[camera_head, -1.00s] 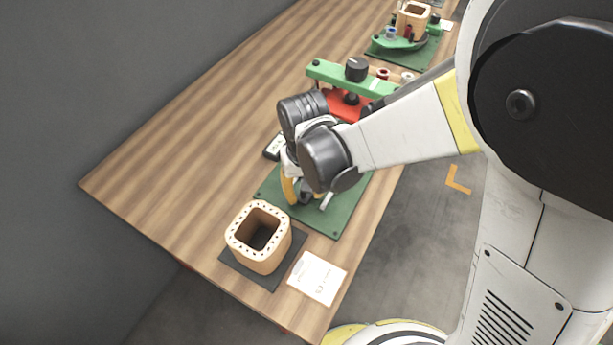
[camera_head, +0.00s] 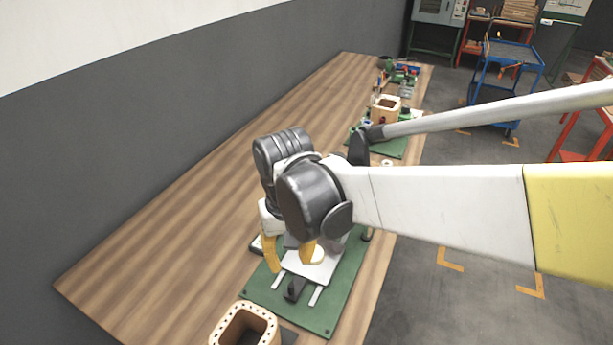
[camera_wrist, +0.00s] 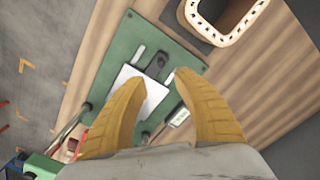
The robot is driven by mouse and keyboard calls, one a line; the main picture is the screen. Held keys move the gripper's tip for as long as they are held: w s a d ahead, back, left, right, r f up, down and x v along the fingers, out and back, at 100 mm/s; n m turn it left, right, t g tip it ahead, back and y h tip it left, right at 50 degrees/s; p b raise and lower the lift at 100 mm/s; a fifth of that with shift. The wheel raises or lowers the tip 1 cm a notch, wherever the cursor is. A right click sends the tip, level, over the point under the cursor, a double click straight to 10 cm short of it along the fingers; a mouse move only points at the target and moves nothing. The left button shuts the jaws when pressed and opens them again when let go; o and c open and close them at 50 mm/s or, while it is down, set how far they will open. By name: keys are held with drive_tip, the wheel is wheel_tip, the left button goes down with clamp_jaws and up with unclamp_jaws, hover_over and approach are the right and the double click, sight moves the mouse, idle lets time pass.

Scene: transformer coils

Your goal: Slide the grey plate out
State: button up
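The light grey plate (camera_head: 326,270) lies on the green base board (camera_head: 335,305) in the head view, partly hidden behind my gripper. In the wrist view the plate (camera_wrist: 153,97) shows pale between my fingers, next to a dark bracket (camera_wrist: 156,64). My gripper (camera_head: 289,264) has two yellow fingers, spread apart above the board near the plate. In the wrist view the gripper (camera_wrist: 158,78) is open with nothing between its tips. I cannot tell whether a finger touches the plate.
A tan hollow coil form (camera_head: 246,325) stands on a dark mat at the near end of the wooden table. Another coil form (camera_head: 385,108) stands on a green fixture farther back. A small dark-framed display lies beside the board. The table's left side is clear.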

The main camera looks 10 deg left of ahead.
sight(292, 285)
drive_tip(key=m+p, duration=0.6)
drive_tip(key=m, duration=0.7)
drive_tip(key=shift+w+f+m, duration=0.1)
drive_tip(key=shift+m, duration=0.3)
drive_tip(key=m, duration=0.2)
drive_tip(key=m+p, duration=0.1)
drive_tip(key=m, duration=0.1)
drive_tip(key=shift+f, duration=0.35)
wheel_tip(292, 285, down, 11)
drive_tip(key=b, duration=0.4)
drive_tip(key=shift+r, duration=0.1)
clamp_jaws()
